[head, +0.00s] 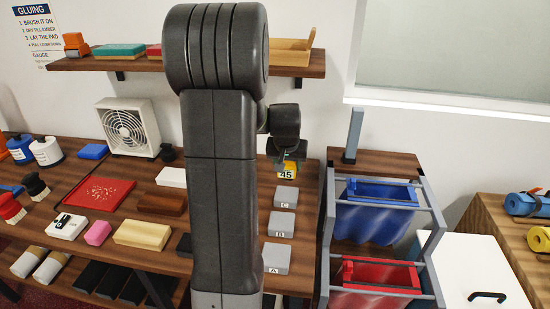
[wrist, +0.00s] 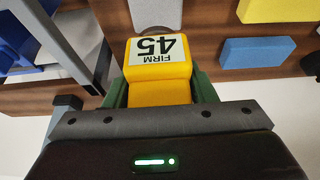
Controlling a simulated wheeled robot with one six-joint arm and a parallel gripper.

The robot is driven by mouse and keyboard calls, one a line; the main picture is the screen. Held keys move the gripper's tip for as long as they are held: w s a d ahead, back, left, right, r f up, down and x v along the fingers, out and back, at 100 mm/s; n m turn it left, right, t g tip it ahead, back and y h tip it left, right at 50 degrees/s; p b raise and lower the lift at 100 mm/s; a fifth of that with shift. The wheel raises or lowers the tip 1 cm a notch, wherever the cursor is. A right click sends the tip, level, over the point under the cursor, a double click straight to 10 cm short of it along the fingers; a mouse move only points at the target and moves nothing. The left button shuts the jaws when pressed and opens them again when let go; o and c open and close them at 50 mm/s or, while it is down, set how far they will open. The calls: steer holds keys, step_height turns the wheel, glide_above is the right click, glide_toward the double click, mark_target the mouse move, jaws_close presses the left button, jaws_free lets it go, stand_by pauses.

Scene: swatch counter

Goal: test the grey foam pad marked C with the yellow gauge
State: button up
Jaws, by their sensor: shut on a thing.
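The yellow gauge (head: 284,174) is held in my gripper (head: 287,162), its face reading 45. In the wrist view the gauge (wrist: 158,88) sits between the green fingers, and its white label reads "FIRM 45", upside down. The grey foam pad marked C (head: 286,196) lies on the counter just in front of the gauge in the head view. I cannot tell how high the gauge is or whether it touches anything. Grey pads B (head: 281,222) and A (head: 276,258) lie in a row nearer the front.
My arm hides the middle of the counter. A rack with a blue bin (head: 372,222) and a red bin (head: 378,283) stands right of the pads. A red tray (head: 99,194), a fan (head: 127,130) and several coloured blocks are on the left. A shelf (head: 140,64) hangs above.

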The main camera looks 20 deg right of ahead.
stand_by(0.3)
steer(key=shift+f+b, duration=2.45)
steer(key=shift+f, duration=0.55)
steer(key=shift+f+b, duration=0.5)
steer(key=shift+f, duration=0.05)
steer(key=shift+r+p, duration=2.45)
steer(key=shift+r, duration=1.15)
steer(key=shift+f, duration=0.1)
